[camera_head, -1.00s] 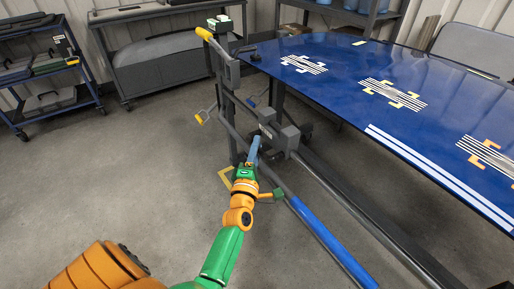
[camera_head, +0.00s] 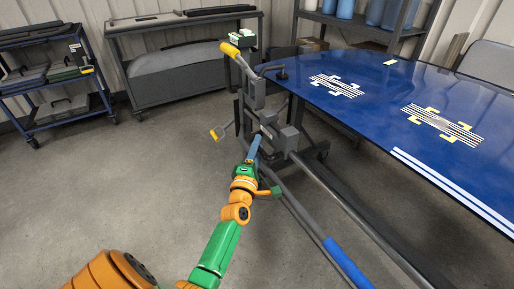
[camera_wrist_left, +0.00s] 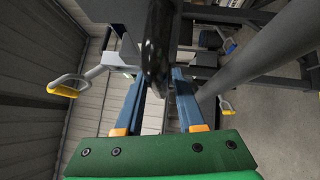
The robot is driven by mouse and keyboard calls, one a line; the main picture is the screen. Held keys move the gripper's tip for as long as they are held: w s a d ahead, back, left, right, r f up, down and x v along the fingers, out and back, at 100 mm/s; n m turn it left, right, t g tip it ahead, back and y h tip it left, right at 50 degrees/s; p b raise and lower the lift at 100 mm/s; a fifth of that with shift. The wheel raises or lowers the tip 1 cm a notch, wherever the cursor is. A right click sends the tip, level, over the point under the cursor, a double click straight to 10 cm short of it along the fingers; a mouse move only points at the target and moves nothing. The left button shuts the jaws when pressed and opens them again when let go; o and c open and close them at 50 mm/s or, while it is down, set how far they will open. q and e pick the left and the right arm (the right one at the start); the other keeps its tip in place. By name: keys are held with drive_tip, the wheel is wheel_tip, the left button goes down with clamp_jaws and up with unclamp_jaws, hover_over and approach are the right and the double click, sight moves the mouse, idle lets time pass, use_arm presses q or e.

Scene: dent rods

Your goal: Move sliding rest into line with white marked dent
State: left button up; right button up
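The sliding rest (camera_head: 289,139) is a dark grey block on a long rail beside the blue panel. The white marked dent (camera_head: 337,86) has stripes and white corner marks near the panel's far left end. The rest stands below and left of it in the head view; I cannot tell how exactly they line up. My left gripper (camera_head: 256,143) is at the rest's near side. In the left wrist view its two blue fingers (camera_wrist_left: 160,80) stand against both sides of a dark rounded handle (camera_wrist_left: 158,40). My right gripper is out of view.
A yellow marked dent (camera_head: 441,124) lies further right on the blue panel (camera_head: 370,110). A post with a yellow-tipped handle (camera_head: 230,49) stands at the rail's far end. A blue sleeve (camera_head: 346,262) covers part of a lower bar. Carts stand behind; floor at left is clear.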

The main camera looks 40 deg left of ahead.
use_arm(q)
drive_tip(key=shift+o, duration=0.7)
drive_tip(key=shift+s, duration=0.1)
drive_tip(key=r+v, duration=0.1)
drive_tip(key=v, duration=0.6)
drive_tip(key=shift+f, duration=0.5)
